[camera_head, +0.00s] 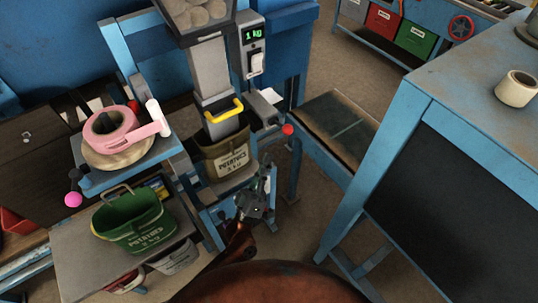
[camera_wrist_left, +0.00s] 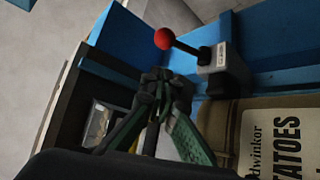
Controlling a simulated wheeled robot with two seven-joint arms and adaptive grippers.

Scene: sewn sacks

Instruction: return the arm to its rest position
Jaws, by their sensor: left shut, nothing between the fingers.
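My left gripper (camera_head: 264,186) is in front of the filling machine, low and just right of the khaki potato sack (camera_head: 225,168). Its arm comes up from the bottom of the head view. The left wrist view shows its dark green fingers (camera_wrist_left: 165,82) shut together and empty. The khaki sack hangs upright under the grey spout (camera_head: 210,72), and its printed side shows at the right of the wrist view (camera_wrist_left: 275,140). My right gripper is in neither view.
A red-knobbed lever (camera_head: 288,130) stands close beyond the gripper. A green sack (camera_head: 132,232) stands on the left shelf, below a pink device (camera_head: 118,128). A blue-framed table (camera_head: 470,85) stands right. The display (camera_head: 253,35) reads 1 kg.

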